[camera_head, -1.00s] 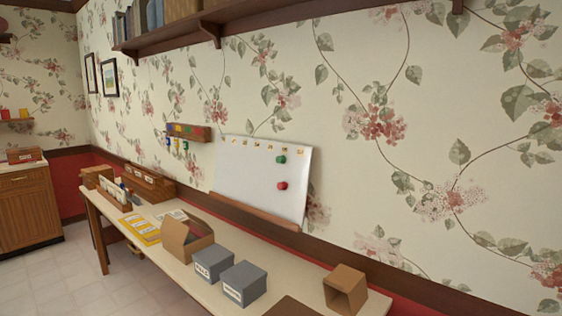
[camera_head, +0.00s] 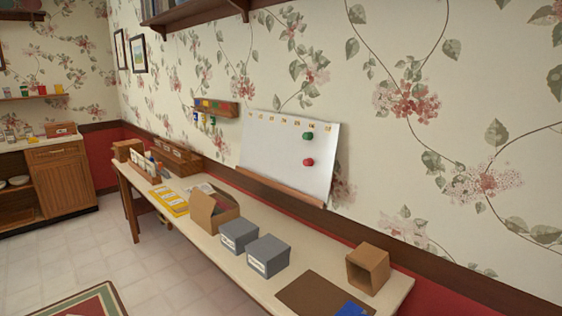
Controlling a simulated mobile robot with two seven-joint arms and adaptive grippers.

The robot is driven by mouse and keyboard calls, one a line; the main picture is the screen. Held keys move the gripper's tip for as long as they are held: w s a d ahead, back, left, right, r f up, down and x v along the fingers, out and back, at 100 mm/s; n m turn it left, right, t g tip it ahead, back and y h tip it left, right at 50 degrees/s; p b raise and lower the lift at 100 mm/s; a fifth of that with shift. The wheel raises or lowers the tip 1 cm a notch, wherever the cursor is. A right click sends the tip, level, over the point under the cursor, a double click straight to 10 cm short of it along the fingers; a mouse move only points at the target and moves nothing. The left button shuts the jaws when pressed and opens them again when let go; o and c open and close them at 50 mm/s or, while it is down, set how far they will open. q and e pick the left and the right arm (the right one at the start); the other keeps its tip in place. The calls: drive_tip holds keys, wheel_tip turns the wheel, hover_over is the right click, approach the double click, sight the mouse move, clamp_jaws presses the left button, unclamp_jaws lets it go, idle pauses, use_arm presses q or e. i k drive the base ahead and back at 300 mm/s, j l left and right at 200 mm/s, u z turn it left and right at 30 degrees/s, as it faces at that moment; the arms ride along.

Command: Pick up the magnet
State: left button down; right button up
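A white board (camera_head: 288,156) leans against the wall at the back of the long table, with a row of small yellowish marks along its top. Two round magnets sit on its right part: a green magnet (camera_head: 308,135) above and a red magnet (camera_head: 309,162) below. Neither of my grippers shows in the head view.
The long table (camera_head: 237,268) holds an open cardboard box (camera_head: 212,211), two grey boxes (camera_head: 239,236) (camera_head: 268,256), a brown open box (camera_head: 367,268), a brown mat (camera_head: 315,296) and a yellow folder (camera_head: 170,201). Open floor (camera_head: 150,270) lies at left.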

sight(308, 136)
drive_tip(key=z, duration=0.35)
drive_tip(key=i+j+z, duration=0.1)
drive_tip(key=j+z, duration=0.25)
drive_tip(key=z, duration=0.15)
drive_tip(key=j+z, duration=0.35)
drive_tip(key=z, duration=0.15)
drive_tip(key=j+z, duration=0.2)
drive_tip(key=j, duration=0.25)
drive_tip(key=k+j+z, duration=0.2)
drive_tip(key=j, duration=0.75)
drive_tip(key=j+z, duration=0.1)
drive_tip(key=j, duration=0.35)
drive_tip(key=k, duration=0.05)
